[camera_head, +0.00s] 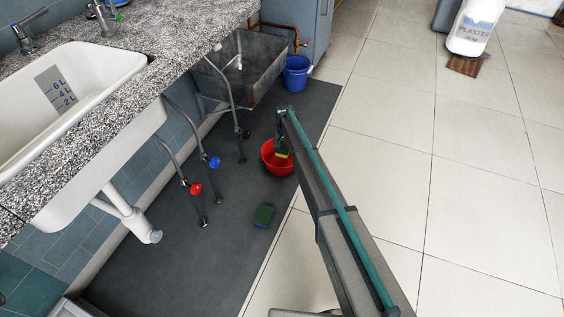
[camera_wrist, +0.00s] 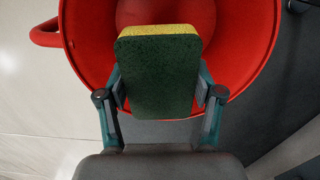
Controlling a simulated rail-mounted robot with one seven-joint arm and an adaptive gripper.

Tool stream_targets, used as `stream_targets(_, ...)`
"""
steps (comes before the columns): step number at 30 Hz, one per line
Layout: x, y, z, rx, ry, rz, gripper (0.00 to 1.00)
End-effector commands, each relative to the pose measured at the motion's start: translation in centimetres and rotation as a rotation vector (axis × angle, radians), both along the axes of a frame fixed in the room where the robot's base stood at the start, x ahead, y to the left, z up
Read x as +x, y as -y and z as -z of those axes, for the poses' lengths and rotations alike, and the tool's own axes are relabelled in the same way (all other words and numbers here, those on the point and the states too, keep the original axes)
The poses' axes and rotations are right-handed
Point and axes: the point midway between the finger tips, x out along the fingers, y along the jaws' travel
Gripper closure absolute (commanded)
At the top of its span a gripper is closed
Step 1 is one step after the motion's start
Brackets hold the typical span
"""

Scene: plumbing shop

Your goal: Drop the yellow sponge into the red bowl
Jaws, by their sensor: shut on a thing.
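The yellow sponge with a dark green scouring side (camera_wrist: 158,75) is held between the two fingers of my gripper (camera_wrist: 160,90) in the wrist view. The red bowl (camera_wrist: 245,30) is behind and below it there, and the sponge overlaps the bowl's opening and near rim. In the head view the red bowl (camera_head: 272,163) sits on the dark mat. The sponge (camera_head: 282,148) shows at the end of my arm, over the bowl. The arm partly hides the bowl's right side. The height of the sponge above the bowl cannot be told exactly.
Another green sponge (camera_head: 263,215) lies on the dark mat (camera_head: 215,260), nearer than the bowl. A blue bucket (camera_head: 297,73) stands behind. Pipes with a red valve (camera_head: 196,189) and a blue valve (camera_head: 214,162) are to the left, under the counter (camera_head: 150,85). Tiled floor at right is mostly clear.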

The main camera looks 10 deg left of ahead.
Motion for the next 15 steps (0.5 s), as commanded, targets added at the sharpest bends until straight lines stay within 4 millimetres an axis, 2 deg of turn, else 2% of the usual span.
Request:
stream_targets(6, 0.00, 0.00, -0.02, 0.000, 0.000, 0.000, 0.55)
stream_targets(7, 0.00, 0.00, -0.02, 0.000, 0.000, 0.000, 0.29)
stream_targets(9, 0.00, 0.00, -0.03, 0.000, 0.000, 0.000, 0.17)
stream_targets(12, 0.00, 0.00, -0.03, 0.000, 0.000, 0.000, 0.05)
stream_targets(15, 0.00, 0.00, -0.03, 0.000, 0.000, 0.000, 0.05)
